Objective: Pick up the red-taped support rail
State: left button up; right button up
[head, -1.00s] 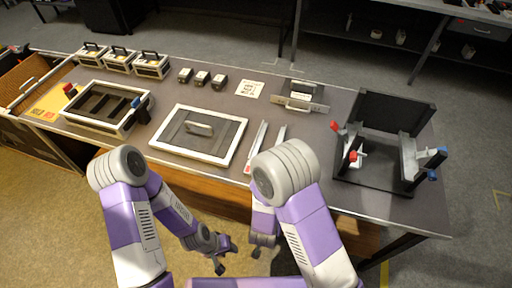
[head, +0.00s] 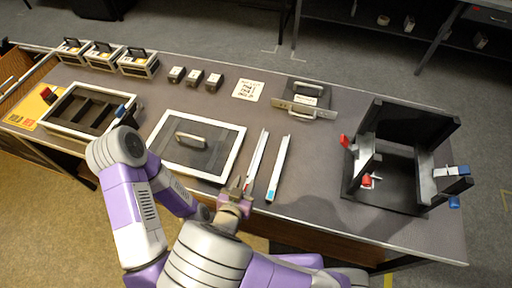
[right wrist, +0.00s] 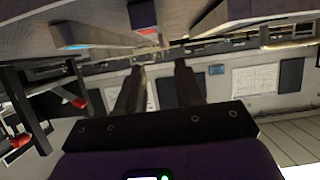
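The red-taped support rail (head: 257,160) is a slim pale channel lying lengthwise on the table, its red-taped end near the front edge. The red tape (right wrist: 148,31) also shows in the right wrist view. Beside it to the right lies a similar rail with blue tape (head: 278,168). My right gripper (head: 239,184) is at the table's front edge, just left of the red-taped end. Its two fingers (right wrist: 158,75) are apart with nothing between them; I cannot tell whether they touch the rail. My left gripper is hidden behind my right arm.
A white-framed panel with a handle (head: 230,163) lies close left of the rails. A black stand with clamps (head: 390,205) is at the right. A grey bracket with a handle (head: 292,107) lies behind the rails. Bare tabletop (head: 312,165) lies right of the rails.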

aim_at(249, 172)
jog(key=shift+w+d+f, duration=0.15)
jog(key=shift+w+f, duration=0.15)
jog(key=shift+w, duration=0.25)
jog(key=shift+w+d+f+b, duration=0.2)
jog(key=shift+w+f+b, duration=0.1)
jog(key=shift+w+b, duration=0.3)
jog(key=x, duration=0.1)
jog(key=b+x, duration=0.1)
jog(key=x, duration=0.1)
jog(key=shift+w+a+f, duration=0.1)
jog(key=shift+w+a, duration=0.05)
jog(key=shift+w, duration=0.2)
jog(key=shift+w+b, duration=0.3)
jog(key=shift+w, duration=0.05)
grip_shut()
